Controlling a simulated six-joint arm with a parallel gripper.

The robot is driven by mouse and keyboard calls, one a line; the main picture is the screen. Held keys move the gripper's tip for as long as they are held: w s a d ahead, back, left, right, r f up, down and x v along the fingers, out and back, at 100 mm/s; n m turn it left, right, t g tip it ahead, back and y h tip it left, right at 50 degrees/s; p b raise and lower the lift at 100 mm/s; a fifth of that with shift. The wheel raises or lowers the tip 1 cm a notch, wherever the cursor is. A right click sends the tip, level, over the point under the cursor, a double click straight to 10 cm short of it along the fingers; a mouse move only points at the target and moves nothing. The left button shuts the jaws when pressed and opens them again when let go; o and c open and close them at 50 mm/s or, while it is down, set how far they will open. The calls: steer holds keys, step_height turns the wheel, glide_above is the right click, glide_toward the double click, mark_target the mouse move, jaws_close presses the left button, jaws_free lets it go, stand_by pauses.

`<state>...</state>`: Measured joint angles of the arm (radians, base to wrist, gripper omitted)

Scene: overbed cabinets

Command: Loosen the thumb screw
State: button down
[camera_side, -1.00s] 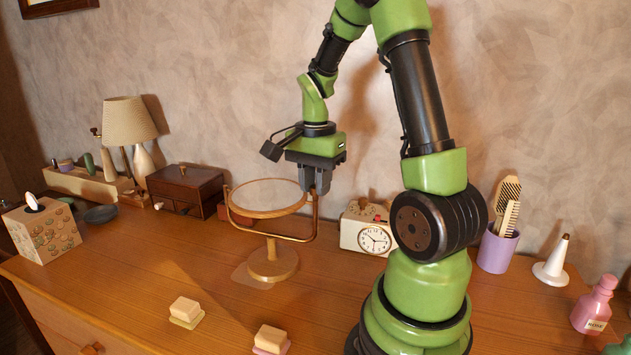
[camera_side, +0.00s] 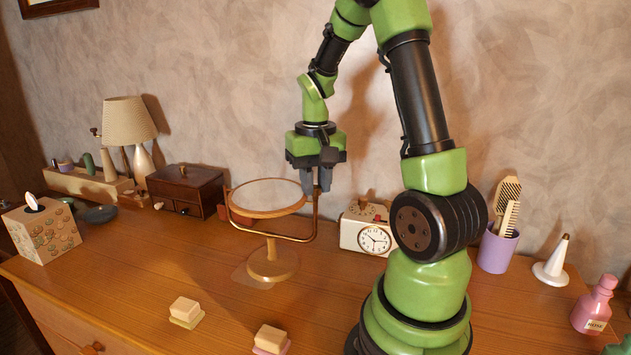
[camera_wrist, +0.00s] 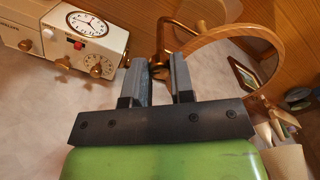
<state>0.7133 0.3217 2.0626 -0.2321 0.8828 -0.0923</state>
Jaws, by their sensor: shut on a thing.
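A round tilting mirror (camera_side: 268,198) on a brass stand (camera_side: 271,262) stands on the dresser, its disc nearly flat; it also shows in the wrist view (camera_wrist: 258,60). My gripper (camera_side: 317,190) points down at the right end of the mirror's brass yoke (camera_side: 315,222). In the wrist view, the two grey fingers of my gripper (camera_wrist: 159,78) are closed on the small thumb screw (camera_wrist: 158,71) at the yoke's end. The screw is mostly hidden between the fingers and cannot be made out in the side view.
A cream clock (camera_side: 366,236) stands close to the right of the mirror. A dark wooden box (camera_side: 185,190) and a lamp (camera_side: 130,122) are behind left. Two small stacked blocks (camera_side: 186,310) (camera_side: 271,338) lie in front. The dresser top left of the mirror's base is clear.

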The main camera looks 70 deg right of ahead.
mark_target(315, 186)
steer(key=shift+n, duration=0.9)
steer(key=c, duration=1)
jaws_free()
steer(key=shift+r, duration=0.1)
step_height(315, 186, up, 10)
steer(key=shift+f, duration=0.1)
